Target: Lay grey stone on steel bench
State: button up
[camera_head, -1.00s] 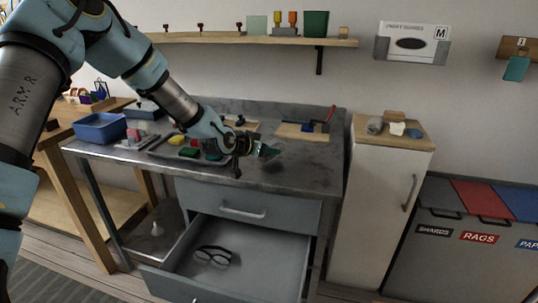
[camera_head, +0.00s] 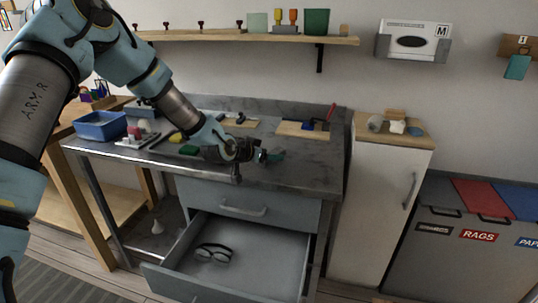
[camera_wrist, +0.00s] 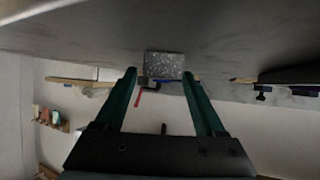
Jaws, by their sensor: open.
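A speckled grey block (camera_wrist: 164,66), which looks like the grey stone, shows in the wrist view just past my fingertips and centred between them. It appears to sit on the dark steel bench top (camera_wrist: 230,30); the exact contact is hard to tell. My gripper (camera_wrist: 165,76) is open, its two green fingers apart with no finger touching the block. In the head view my gripper (camera_head: 267,157) is low over the middle of the steel bench (camera_head: 310,175), fingers pointing right. I cannot make out the stone there.
A drawer below is open with glasses (camera_head: 213,252) inside. The bench's right front is clear.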

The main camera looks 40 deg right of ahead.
jog(key=shift+r, duration=0.15)
jog(key=b+v, duration=0.1)
jog(key=v, duration=1.1)
jog(key=w+a+f+n+t+y, duration=0.1)
jog(key=w+a+n+y, duration=0.3)
jog(key=a, duration=1)
jog(key=w+a+f+n+t+y, duration=0.1)
jog(key=w+a+n+y, duration=0.25)
jog(key=a, duration=1.15)
jog(key=s+a+r+n+g+y, duration=0.1)
jog(key=s+a+n+y, duration=0.1)
jog(key=a, duration=0.7)
jog(key=s+a+r+n+g+y, duration=0.1)
jog(key=s+a+r+n+y, duration=0.1)
jog(key=s+a+n, duration=0.3)
jog(key=s+a, duration=0.1)
jog(key=a, duration=0.3)
jog(key=shift+s+a+g, duration=0.3)
notch_tip(320, 180, up, 4)
jog(key=p, duration=0.3)
jog(key=shift+f, duration=0.15)
